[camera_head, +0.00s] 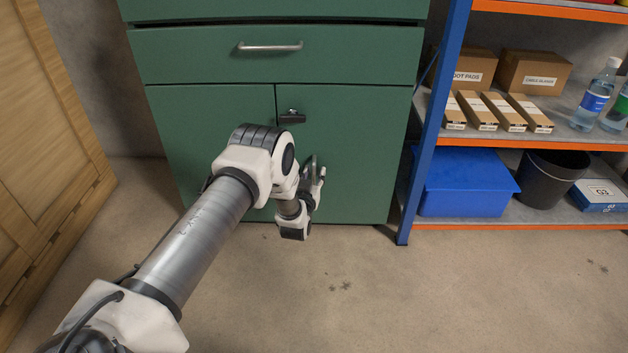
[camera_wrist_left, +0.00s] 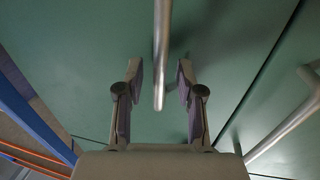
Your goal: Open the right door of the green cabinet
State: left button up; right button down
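The green cabinet (camera_head: 190,60) stands ahead with a drawer above two closed doors. Its right door (camera_head: 360,140) lies right of the centre seam, with a small black latch (camera_head: 291,117) near the top. My left gripper (camera_head: 316,178) is in front of the right door, and my arm hides part of the door and its handle. In the left wrist view, the open left gripper (camera_wrist_left: 160,88) has the right door's metal bar handle (camera_wrist_left: 162,50) between its fingers, with gaps on both sides. The left door's handle (camera_wrist_left: 285,128) is at the right there. My right gripper is not in view.
A shelf rack with a blue post (camera_head: 430,130) stands close to the cabinet's right side, holding boxes, bottles, a blue bin (camera_head: 465,185) and a black bucket (camera_head: 550,180). A wooden crate or panel (camera_head: 45,160) is at the left. The concrete floor (camera_head: 420,300) in front is clear.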

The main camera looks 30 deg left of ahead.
pick_arm(q)
grip_shut()
